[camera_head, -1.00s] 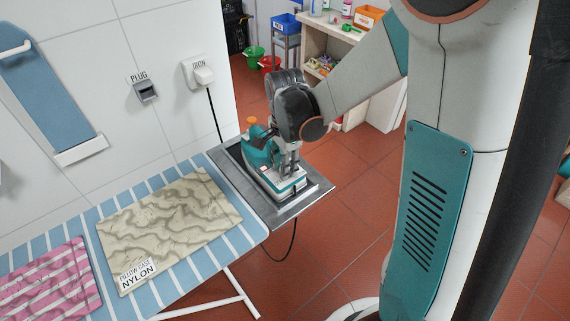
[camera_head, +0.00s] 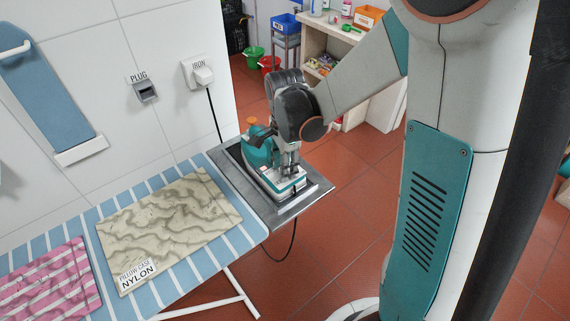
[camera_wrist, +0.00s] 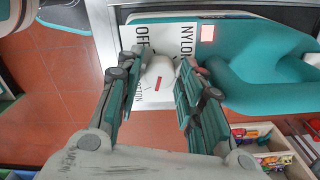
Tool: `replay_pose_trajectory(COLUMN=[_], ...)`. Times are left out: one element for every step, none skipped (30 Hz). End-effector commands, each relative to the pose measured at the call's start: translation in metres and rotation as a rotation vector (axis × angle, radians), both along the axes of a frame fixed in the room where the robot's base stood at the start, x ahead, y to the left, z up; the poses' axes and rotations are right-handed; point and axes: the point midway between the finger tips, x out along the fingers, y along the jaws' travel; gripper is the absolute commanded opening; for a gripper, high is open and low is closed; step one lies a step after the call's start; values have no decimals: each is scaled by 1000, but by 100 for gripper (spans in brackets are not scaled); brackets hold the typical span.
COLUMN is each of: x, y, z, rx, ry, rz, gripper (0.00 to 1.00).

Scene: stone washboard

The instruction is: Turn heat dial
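The teal and white iron (camera_head: 259,155) rests on the metal tray at the end of the ironing board. In the wrist view its teal body (camera_wrist: 265,75) lies at the right. The white heat dial (camera_wrist: 160,74) with a red mark sits on a white label plate (camera_wrist: 150,32) reading OFF and NYLON; other lettering is partly hidden. My gripper (camera_wrist: 161,62) is over the dial, with one finger on each side of it. The fingers are apart, with gaps visible beside the dial. In the head view my gripper (camera_head: 290,160) points down at the iron's rear end.
The metal tray (camera_head: 309,201) borders the ironing board (camera_head: 252,236), where a nylon pillow case (camera_head: 165,225) and a pink striped cloth (camera_head: 50,285) lie. The iron's cord hangs below the tray. Wall sockets marked PLUG (camera_head: 147,91) and IRON (camera_head: 203,76) are behind.

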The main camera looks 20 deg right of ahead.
Motion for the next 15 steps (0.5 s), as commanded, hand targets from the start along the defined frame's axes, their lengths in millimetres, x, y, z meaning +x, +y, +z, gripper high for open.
replay_pose_trajectory(x=[0,0,0,0,0,0,0,0,0,0,0,0,0,-1,0], y=[0,0,0,0,0,0,0,0,0,0,0,0,0,0,0], z=[0,0,0,0,0,1,2,4,7,10,14,20,25,31,39], rx=[0,0,0,0,0,0,0,0,0,0,0,0,0,0,0], ry=[0,0,0,0,0,0,0,0,0,0,0,0,0,0,0], rz=[0,0,0,0,0,0,0,1,1,1,1,1,1,1,1], gripper=[35,35,35,35,35,35,35,35,35,35,35,35,35,35,35])
